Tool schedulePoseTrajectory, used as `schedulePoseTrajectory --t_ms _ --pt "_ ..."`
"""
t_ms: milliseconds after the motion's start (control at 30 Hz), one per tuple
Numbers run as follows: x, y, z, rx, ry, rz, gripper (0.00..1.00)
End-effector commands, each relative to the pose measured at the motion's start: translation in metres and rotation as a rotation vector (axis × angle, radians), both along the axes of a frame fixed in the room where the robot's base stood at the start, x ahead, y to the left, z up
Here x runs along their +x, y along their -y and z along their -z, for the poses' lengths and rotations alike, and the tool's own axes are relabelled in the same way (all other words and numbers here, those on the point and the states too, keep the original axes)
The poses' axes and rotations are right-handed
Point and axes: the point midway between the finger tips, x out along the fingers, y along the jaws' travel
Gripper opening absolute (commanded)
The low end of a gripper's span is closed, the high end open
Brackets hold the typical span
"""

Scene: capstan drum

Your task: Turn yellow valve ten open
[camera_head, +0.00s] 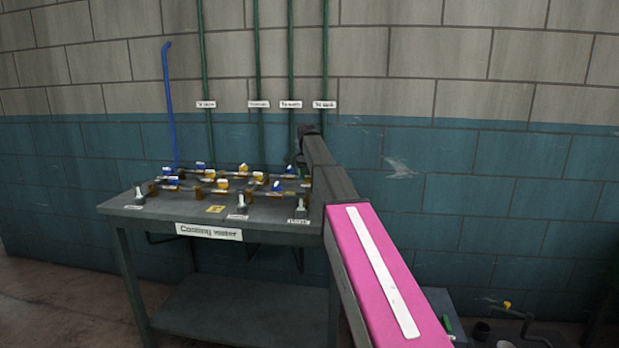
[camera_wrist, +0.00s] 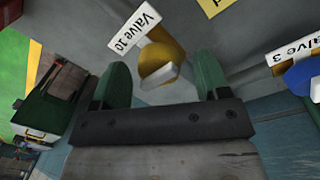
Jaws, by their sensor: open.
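In the wrist view a yellow valve (camera_wrist: 156,62) sits beside a white tag reading "Valve 10" (camera_wrist: 135,29). A pale piece shows at its lower end. My gripper (camera_wrist: 161,82) is open, with its two green fingers on either side of the yellow valve; I cannot tell whether they touch it. In the head view several yellow and blue valves stand on a grey table (camera_head: 160,225), too small to read their tags. There my arm reaches over the table's right end, and the gripper's fingers are hidden.
A blue valve (camera_wrist: 302,76) with a "Valve 3" tag (camera_wrist: 292,50) is to the right in the wrist view. Green pipes (camera_head: 258,60) and a blue pipe (camera_head: 168,100) rise along the wall. A "Cooling water" sign (camera_head: 209,231) hangs on the table front.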

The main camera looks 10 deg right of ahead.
Motion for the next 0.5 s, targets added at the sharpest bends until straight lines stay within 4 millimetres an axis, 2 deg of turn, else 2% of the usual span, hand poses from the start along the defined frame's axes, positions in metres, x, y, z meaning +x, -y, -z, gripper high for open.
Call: schedulePoseTrajectory --t_ms 67,100,233,500 --pt "0.0001 -0.0001 -0.0001 0.000 0.000 0.000 0.69" --pt "0.0001 -0.0001 -0.0001 0.000 0.000 0.000 0.62" --pt "0.0002 0.0000 -0.0002 0.000 0.000 0.000 0.20" --pt "0.0003 -0.0002 -0.0003 0.000 0.000 -0.011 0.21"
